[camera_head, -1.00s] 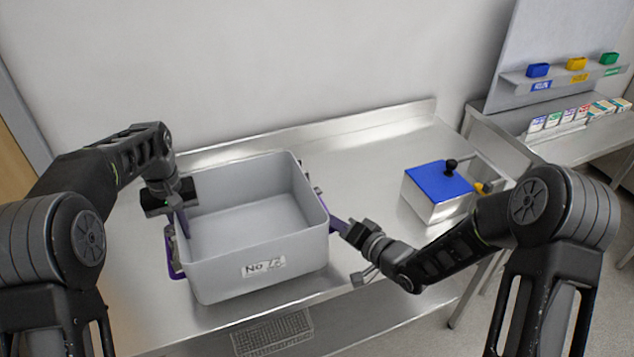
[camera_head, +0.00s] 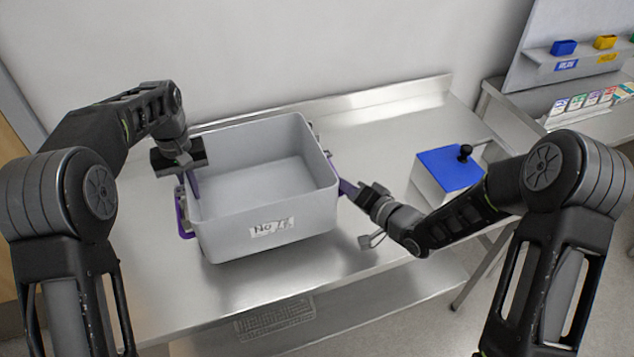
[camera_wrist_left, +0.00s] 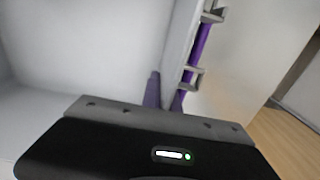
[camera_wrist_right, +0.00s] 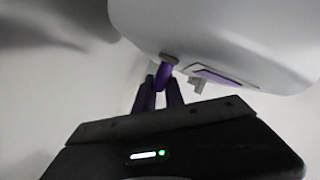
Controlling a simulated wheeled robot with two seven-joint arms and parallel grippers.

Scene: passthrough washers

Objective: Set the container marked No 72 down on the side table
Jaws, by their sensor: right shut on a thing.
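The container marked No 72 (camera_head: 310,205) is a grey open bin with purple side handles, empty and roughly level over the front of a steel table (camera_head: 375,135). Whether its base touches the steel is unclear. My left gripper (camera_head: 193,182) has one finger inside and one outside its left wall, close against it; the left wrist view shows the wall between the purple fingers (camera_wrist_left: 166,95). My right gripper (camera_head: 350,190) is shut on the container's right side, at the purple handle; its fingers (camera_wrist_right: 161,95) show in the right wrist view. Which surface is the side table is unclear.
A box with a blue lid (camera_head: 450,168) and black knob stands on the table right of my right gripper. A second steel bench (camera_head: 515,120) at far right holds small cartons and a shelf with coloured bins (camera_head: 564,48). A wire basket (camera_head: 275,318) is below.

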